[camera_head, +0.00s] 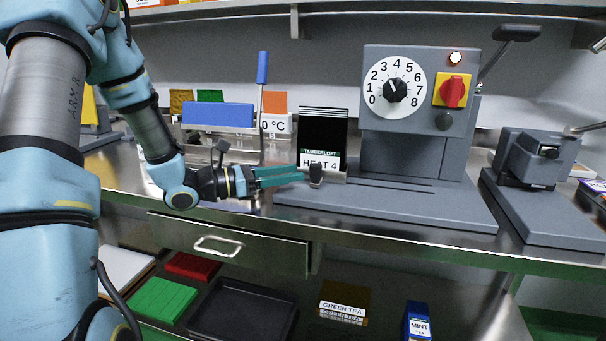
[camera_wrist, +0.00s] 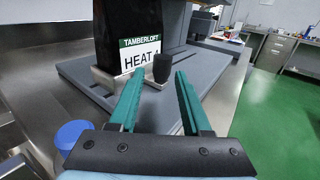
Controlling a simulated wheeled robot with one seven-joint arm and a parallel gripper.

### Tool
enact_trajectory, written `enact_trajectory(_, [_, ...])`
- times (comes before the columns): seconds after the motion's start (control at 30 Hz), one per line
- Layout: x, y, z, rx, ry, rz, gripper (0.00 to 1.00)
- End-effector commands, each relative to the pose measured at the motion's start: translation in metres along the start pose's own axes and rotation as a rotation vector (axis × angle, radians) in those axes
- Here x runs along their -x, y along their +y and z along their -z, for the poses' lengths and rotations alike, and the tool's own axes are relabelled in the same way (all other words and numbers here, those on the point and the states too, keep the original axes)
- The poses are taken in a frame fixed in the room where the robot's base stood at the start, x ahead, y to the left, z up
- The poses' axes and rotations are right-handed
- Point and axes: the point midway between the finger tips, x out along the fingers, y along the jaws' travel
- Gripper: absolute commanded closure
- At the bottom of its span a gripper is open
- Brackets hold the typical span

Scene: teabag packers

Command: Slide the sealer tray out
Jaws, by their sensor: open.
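The sealer (camera_head: 418,150) is a grey machine with a white dial, a red and yellow switch and a lit lamp. Its sealer tray (camera_head: 336,177) is a small metal holder at the left of the base, with a dark knob (camera_head: 316,175) at its front. A black pouch (camera_head: 322,138) labelled HEAT 4 stands upright in the tray. My gripper (camera_head: 282,176), with teal fingers, is open at the left of the knob. In the wrist view the knob (camera_wrist: 164,60) shows between and just beyond the fingertips (camera_wrist: 156,80); I cannot tell whether they touch it.
A second grey machine (camera_head: 540,170) stands at the right. A blue-topped rack (camera_head: 218,116) stands behind my arm. Below the counter are a drawer (camera_head: 270,252), a black tray (camera_head: 240,310), a green tea box (camera_head: 343,303) and a mint box (camera_head: 417,322). The counter front edge is clear.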

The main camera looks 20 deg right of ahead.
Motion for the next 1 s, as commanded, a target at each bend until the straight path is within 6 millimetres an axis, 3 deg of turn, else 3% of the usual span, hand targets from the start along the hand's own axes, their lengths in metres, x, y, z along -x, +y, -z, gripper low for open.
enact_trajectory(0.1, [0.025, 0.002, 0.001, -0.001, 0.0, -0.005, 0.52])
enact_trajectory(0.3, [0.054, 0.001, 0.001, -0.001, 0.0, -0.004, 0.52])
enact_trajectory(0.5, [0.064, 0.0, 0.0, 0.0, 0.0, -0.002, 0.52])
enact_trajectory(0.8, [0.064, -0.001, 0.0, -0.003, 0.007, 0.004, 0.52])
enact_trajectory(0.9, [0.064, -0.015, 0.002, -0.033, 0.062, 0.05, 0.52])
enact_trajectory(1.0, [0.071, -0.046, 0.009, -0.114, 0.203, 0.162, 0.52])
